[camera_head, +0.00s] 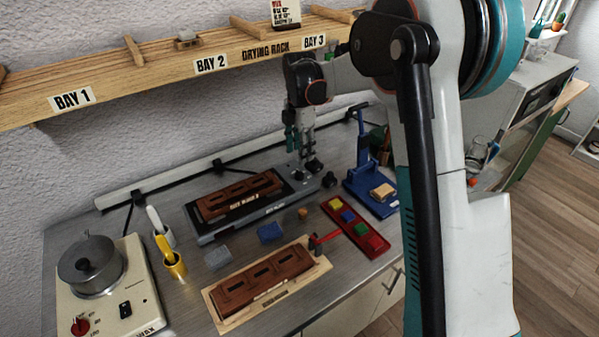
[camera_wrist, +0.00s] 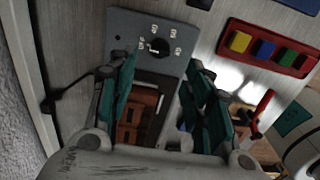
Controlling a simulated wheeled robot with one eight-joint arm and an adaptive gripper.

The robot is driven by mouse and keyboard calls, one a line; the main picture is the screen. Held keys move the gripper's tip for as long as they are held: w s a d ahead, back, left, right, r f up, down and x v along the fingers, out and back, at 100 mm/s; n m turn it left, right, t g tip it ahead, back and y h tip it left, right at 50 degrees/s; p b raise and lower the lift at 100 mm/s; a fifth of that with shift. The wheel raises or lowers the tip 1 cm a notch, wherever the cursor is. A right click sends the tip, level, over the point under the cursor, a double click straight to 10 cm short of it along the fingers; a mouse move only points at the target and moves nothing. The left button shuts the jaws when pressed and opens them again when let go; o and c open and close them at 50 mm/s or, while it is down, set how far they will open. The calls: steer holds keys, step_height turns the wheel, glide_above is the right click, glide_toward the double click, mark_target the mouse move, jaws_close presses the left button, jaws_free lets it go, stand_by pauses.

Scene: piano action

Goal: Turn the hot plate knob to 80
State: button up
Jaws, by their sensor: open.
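The hot plate (camera_head: 215,237) is a long grey unit with a black top, on the bench in the middle of the head view. Its grey control panel (camera_wrist: 125,27) shows in the wrist view. The round black knob (camera_wrist: 160,46) sits there among small white numbers, too blurred to read surely, so its setting is unclear. My gripper (camera_head: 302,158) points down above the panel end. In the wrist view my gripper (camera_wrist: 160,82) is open, its teal fingers spread to either side with nothing between them. The knob lies beyond the fingers, with no visible contact.
A brown slotted block (camera_head: 226,198) lies on the hot plate. A cream heater (camera_head: 145,300) with a metal pot and red knob stands at left. A red tray (camera_head: 373,243) of coloured blocks and a blue stand (camera_head: 362,190) are at right. The wooden drying rack (camera_head: 130,82) runs behind, above.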

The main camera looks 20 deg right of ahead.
mark_target(300, 174)
step_height(300, 174, down, 8)
steer(key=shift+f+b, duration=0.1)
steer(key=shift+b, duration=1)
jaws_close()
